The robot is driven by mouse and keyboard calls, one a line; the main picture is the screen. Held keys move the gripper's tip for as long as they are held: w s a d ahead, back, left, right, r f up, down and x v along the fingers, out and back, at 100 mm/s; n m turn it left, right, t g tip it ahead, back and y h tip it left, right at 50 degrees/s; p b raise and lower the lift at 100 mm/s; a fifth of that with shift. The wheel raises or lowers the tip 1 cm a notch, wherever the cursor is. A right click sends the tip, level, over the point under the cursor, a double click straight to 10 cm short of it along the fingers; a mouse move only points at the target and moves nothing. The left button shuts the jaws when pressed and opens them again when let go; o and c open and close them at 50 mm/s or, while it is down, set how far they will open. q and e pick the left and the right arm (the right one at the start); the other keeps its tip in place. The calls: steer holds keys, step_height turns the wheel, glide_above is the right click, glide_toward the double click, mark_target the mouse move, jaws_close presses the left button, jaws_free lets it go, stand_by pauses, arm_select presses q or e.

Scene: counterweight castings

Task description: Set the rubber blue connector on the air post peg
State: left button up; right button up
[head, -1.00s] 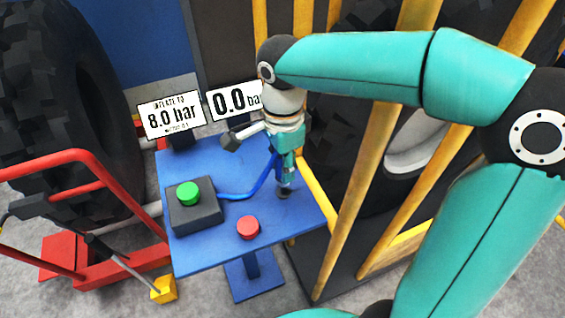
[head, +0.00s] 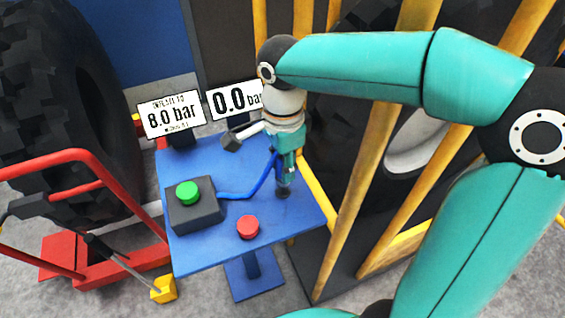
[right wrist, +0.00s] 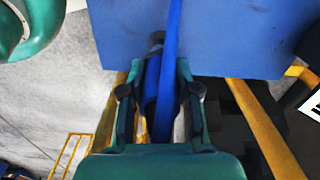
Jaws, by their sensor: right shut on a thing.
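My right gripper (head: 284,183) points down over the right side of the blue table (head: 207,244). It is shut on the blue connector (right wrist: 151,88), which sits between the fingers in the right wrist view. A blue hose (head: 240,195) runs from the connector to a dark box on the table. A dark round-ended piece (head: 282,194), which looks like the air post peg, stands just below the fingertips; it also shows past the connector in the right wrist view (right wrist: 157,38). I cannot tell whether connector and peg touch. My left gripper is out of view.
The dark box bears a green button (head: 187,193); a red button (head: 248,227) is near the table's front edge. Signs reading 8.0 bar (head: 172,115) and 0.0 bar (head: 234,100) stand at the back. Yellow bars (head: 357,205) rise close on the right.

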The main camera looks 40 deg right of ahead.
steer(key=shift+f+b, duration=1.3)
steer(key=shift+f, duration=0.3)
steer(key=o, duration=1)
steer(key=shift+o, duration=0.2)
steer(key=shift+r, duration=0.1)
step_height(320, 180, up, 12)
steer(key=shift+f, duration=0.1)
